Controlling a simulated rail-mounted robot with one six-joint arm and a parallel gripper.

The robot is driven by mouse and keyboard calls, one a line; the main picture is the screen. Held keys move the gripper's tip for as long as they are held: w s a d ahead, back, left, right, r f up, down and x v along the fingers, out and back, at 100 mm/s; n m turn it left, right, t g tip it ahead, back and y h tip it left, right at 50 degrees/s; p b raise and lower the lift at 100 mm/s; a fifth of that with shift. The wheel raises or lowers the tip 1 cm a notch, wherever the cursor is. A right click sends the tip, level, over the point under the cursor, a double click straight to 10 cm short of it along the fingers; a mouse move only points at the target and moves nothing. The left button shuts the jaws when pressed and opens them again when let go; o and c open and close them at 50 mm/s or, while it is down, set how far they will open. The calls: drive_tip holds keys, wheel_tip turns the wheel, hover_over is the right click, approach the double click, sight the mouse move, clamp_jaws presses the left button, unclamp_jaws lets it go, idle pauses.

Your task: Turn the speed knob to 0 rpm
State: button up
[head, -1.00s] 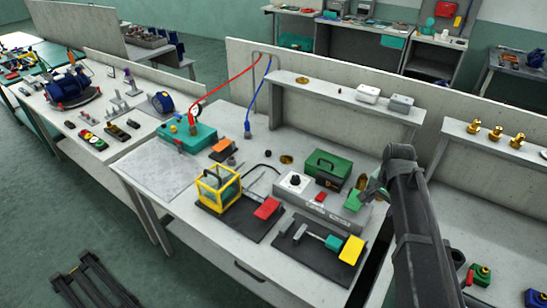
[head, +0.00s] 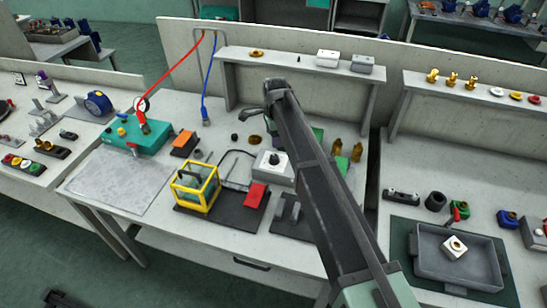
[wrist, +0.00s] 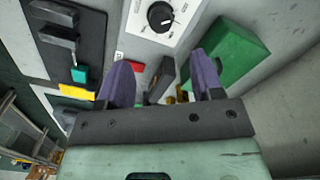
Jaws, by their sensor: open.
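The speed knob (head: 275,158) is a round black knob on a white panel (head: 266,171) on the bench. In the wrist view, the knob (wrist: 160,17) is at the top middle, with a white mark toward its lower right and a printed scale around it; the figures are too small to read. My gripper (wrist: 160,82) is open, its two purple fingers apart with nothing held between them. The knob appears beyond the fingertips, clear of them. In the head view my arm hides the gripper and part of the control unit.
A green case (wrist: 222,55) stands right of the panel in the wrist view. A yellow-framed pump (head: 196,188) and a red block (head: 255,195) are left of my arm. Brass fittings (head: 356,152) stand right of it. A grey tray (head: 430,283) lies on the right bench.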

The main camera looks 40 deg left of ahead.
sight(274, 156)
wheel_tip(274, 156, down, 10)
drive_tip(key=b, duration=0.8)
drive_tip(key=shift+a+r, duration=0.15)
drive_tip(key=shift+r, duration=0.1)
drive_tip(key=c, duration=0.9)
drive_tip(key=shift+c, duration=0.2)
